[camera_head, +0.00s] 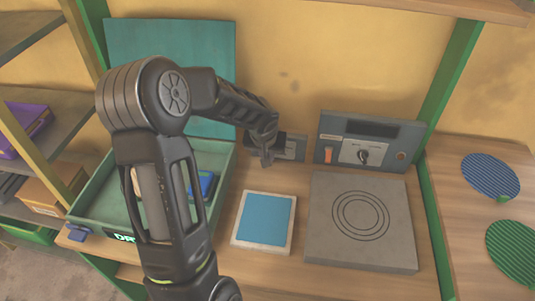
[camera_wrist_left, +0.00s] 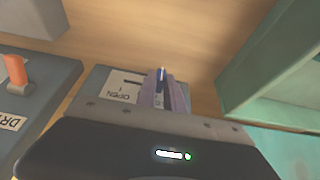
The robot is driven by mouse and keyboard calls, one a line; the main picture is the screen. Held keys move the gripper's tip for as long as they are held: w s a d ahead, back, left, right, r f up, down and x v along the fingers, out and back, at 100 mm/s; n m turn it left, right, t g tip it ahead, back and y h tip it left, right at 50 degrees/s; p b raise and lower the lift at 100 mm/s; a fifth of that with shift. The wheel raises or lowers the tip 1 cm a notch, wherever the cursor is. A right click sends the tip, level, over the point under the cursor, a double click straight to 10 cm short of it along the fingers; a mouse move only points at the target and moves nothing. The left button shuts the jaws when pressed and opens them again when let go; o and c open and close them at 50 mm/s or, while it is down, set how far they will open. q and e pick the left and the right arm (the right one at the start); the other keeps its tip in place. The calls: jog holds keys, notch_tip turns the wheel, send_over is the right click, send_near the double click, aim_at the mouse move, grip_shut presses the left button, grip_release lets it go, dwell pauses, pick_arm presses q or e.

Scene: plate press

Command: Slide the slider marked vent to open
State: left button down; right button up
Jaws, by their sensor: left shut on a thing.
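The slider panel (camera_head: 291,147) is a small grey unit on the table against the back wall, partly hidden behind my left gripper (camera_head: 266,158). In the left wrist view the panel (camera_wrist_left: 95,85) carries a pale label reading OPEN, seen upside down, with a dark slot line. My left gripper (camera_wrist_left: 164,90) is over the panel beside this label, shut on a narrow dark slider knob (camera_wrist_left: 162,75). The fingers hide most of the knob and its track. The word vent is not readable. My right gripper is not in view.
A grey control box (camera_head: 373,143) with an orange switch and a dial stands right of the panel. In front are a grey plate with rings (camera_head: 325,245) and a blue pad (camera_head: 265,219). A green open bin (camera_head: 226,165) stands left, partly behind my arm.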

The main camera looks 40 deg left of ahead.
pick_arm(q)
jog(key=shift+w+d+f+b, duration=0.15)
jog(key=shift+w+d+b, duration=0.05)
jog(key=shift+b, duration=0.25)
jog(key=d+b, duration=0.1)
jog(key=w+d+b, duration=0.1)
jog(key=d+b, duration=0.1)
jog(key=w+d+b, duration=0.1)
jog(key=b, duration=0.1)
jog(key=shift+w+d+f, duration=0.1)
jog(key=shift+w+d, duration=0.15)
jog(key=shift+d, duration=0.15)
jog(key=shift+r, duration=0.3)
jog(key=c, duration=1.4)
grip_release()
jog(key=shift+d, duration=0.1)
jog(key=shift+c, duration=0.2)
